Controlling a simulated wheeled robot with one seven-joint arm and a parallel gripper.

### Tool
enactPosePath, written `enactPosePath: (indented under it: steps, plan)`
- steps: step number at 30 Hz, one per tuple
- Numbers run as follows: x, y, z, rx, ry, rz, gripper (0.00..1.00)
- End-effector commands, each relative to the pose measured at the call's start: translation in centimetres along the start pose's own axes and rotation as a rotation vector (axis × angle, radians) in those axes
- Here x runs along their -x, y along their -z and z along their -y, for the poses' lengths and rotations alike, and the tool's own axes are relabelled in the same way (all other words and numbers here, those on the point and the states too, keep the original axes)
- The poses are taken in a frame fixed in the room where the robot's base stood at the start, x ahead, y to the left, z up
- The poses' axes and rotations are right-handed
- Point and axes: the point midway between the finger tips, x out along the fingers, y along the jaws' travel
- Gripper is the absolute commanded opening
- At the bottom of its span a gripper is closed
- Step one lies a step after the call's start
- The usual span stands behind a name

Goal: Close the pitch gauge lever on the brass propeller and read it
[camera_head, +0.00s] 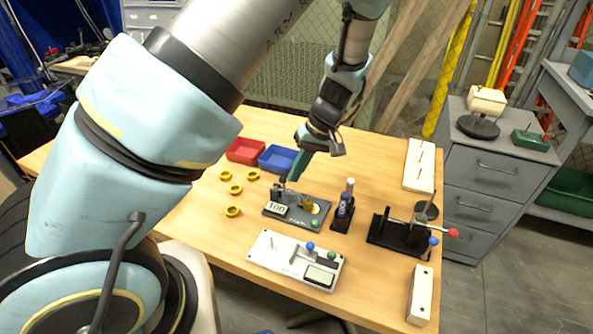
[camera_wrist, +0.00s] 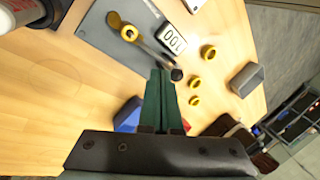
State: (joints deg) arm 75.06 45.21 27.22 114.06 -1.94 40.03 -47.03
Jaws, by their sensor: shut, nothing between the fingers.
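The brass propeller (camera_head: 306,203) sits on a dark grey gauge plate (camera_head: 290,220) on the wooden table. The propeller also shows in the wrist view (camera_wrist: 127,31). Beside it, a small display (camera_head: 277,208) shows 100; it also shows in the wrist view (camera_wrist: 173,41). A metal lever with a black knob (camera_wrist: 176,74) reaches out from near the propeller past the display. My gripper (camera_head: 293,177) is above the plate's back edge, its green fingers together and empty. In the wrist view its fingertips (camera_wrist: 159,73) appear just beside the black knob; I cannot tell whether they touch.
Several yellow rings (camera_head: 235,190) lie left of the plate. Red (camera_head: 246,150) and blue (camera_head: 277,158) bins stand behind. A black bottle holder (camera_head: 341,222) is close on the right. A white fixture (camera_head: 270,258) is in front, and a black fixture (camera_head: 393,240) farther right.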

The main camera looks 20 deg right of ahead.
Motion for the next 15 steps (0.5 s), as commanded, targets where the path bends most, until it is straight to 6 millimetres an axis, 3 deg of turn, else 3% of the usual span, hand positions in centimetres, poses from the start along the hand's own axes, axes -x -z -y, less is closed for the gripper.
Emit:
enactPosePath:
  steps: [15]
  plan:
    - [0.3, 1.2, 1.6, -0.043, -0.185, 0.141, 0.0]
